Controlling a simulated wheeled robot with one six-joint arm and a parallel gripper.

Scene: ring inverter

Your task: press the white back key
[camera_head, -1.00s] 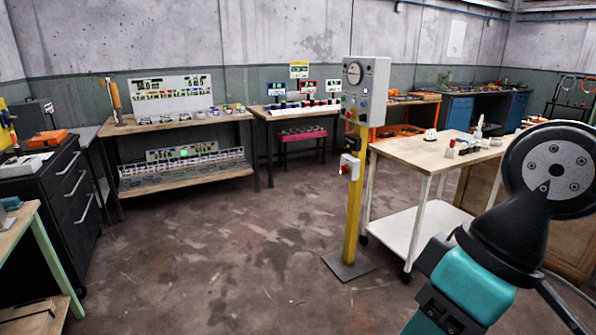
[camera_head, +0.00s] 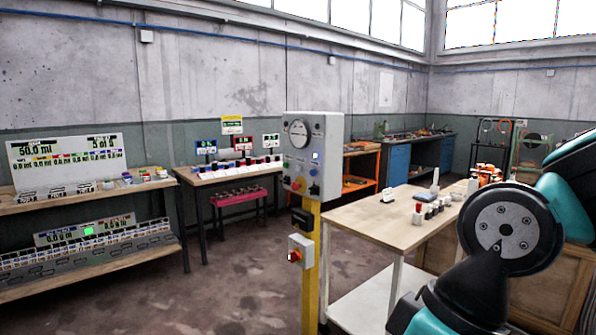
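A grey control box (camera_head: 326,150) stands on a yellow post (camera_head: 310,255) near the middle of the view. Its front has a round dial (camera_head: 299,133), small coloured buttons and a red knob (camera_head: 298,185). A small whitish square (camera_head: 315,155) shows on the box's right part; I cannot tell whether it is the white back key. My arm's teal and black links show at the lower right, apart from the box. My gripper is out of view.
A smaller box with a red knob (camera_head: 294,255) sits lower on the post. A wooden-topped table (camera_head: 375,222) stands right of the post, with small items on it. Benches (camera_head: 90,198) with displays line the left and back. Open floor (camera_head: 240,270) lies left of the post.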

